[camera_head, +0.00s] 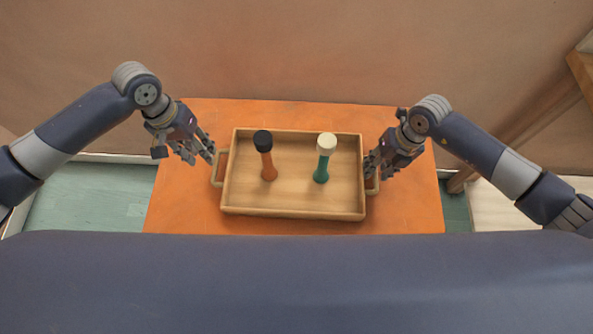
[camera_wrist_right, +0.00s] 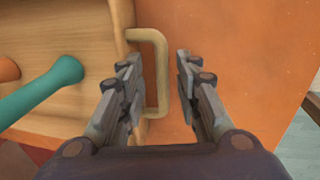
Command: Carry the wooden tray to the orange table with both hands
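The wooden tray (camera_head: 295,203) rests on the orange table (camera_head: 408,218), near its middle. It has a handle at each short end. My left gripper (camera_head: 210,158) is open at the left handle (camera_head: 217,168), beside and slightly above it. My right gripper (camera_head: 372,172) is at the right handle (camera_head: 376,183). In the right wrist view, my right gripper (camera_wrist_right: 158,75) is open, with its fingers on either side of the handle bar (camera_wrist_right: 162,75) and a gap to the right finger.
Two upright shakers stand in the tray: an orange one with a black top (camera_head: 267,165) and a green one with a cream top (camera_head: 323,165). A wall rises behind the table. A wooden piece of furniture (camera_head: 582,65) is at the far right.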

